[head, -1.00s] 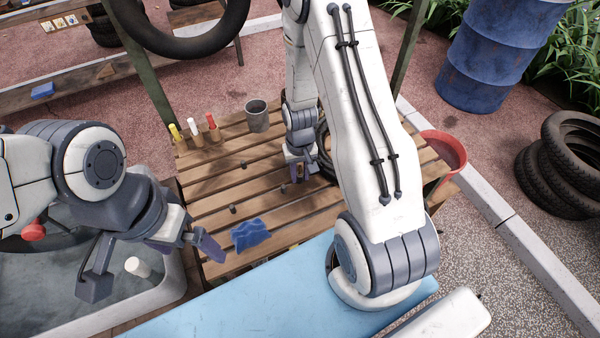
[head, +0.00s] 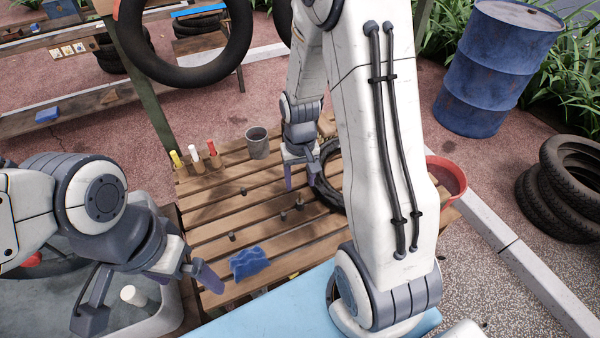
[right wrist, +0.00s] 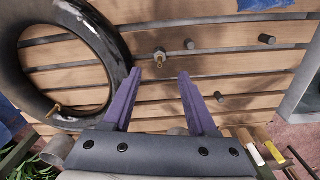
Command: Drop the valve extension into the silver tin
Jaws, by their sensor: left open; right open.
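The silver tin (head: 257,142) stands open and upright at the back of the slatted table (head: 205,212) in the head view. A small upright piece with a brass-coloured tip (right wrist: 159,53), likely the valve extension, stands on the slats beside the black tube; it also shows in the head view (head: 299,203). My right gripper (head: 307,187) is open and empty above the table, to the right of the tin. In the right wrist view its fingers (right wrist: 160,80) point toward that piece, apart from it. My left gripper (head: 152,296) is open and empty at the left, away from the table's middle.
Several small dark cylinders (right wrist: 267,40) stand on the slats. A black inner tube (right wrist: 118,45) lies beside the right gripper. Three markers (head: 195,155) stand left of the tin. A blue cloth (head: 249,263) lies at the front. A red bucket (head: 447,175) stands at right.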

